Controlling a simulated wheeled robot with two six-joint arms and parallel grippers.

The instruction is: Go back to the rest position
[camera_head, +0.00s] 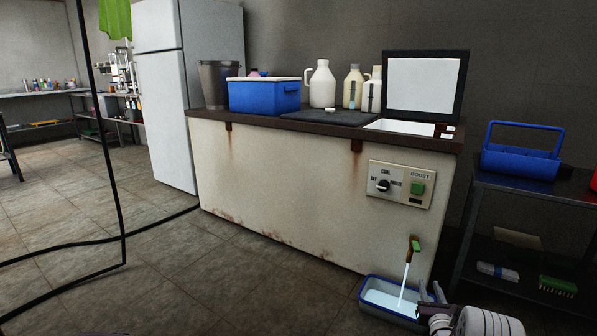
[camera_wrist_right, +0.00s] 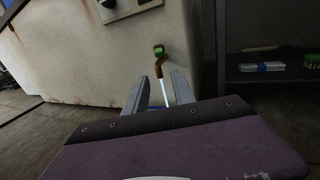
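The bulk tank (camera_head: 290,180) is a rust-stained white box with a dark top. Its control panel (camera_head: 400,184) has a dial and a green button. A tap (camera_head: 412,248) with a green handle lets a pale stream fall into a blue-rimmed tray (camera_head: 366,294) on the floor, which holds liquid. My right gripper (camera_head: 432,293) is low, at the tray's right side. In the right wrist view its two fingers (camera_wrist_right: 161,92) are apart with nothing between them; the stream shows beyond. My left gripper's fingers do not show.
On the tank top stand a grey bucket (camera_head: 214,84), a blue cooler box (camera_head: 264,96), white jugs (camera_head: 322,84) and an open hatch (camera_head: 425,86). A shelf table (camera_head: 528,188) with a blue carrier (camera_head: 521,162) stands at right. Black cables (camera_head: 122,215) hang at left. The floor at left is mostly clear.

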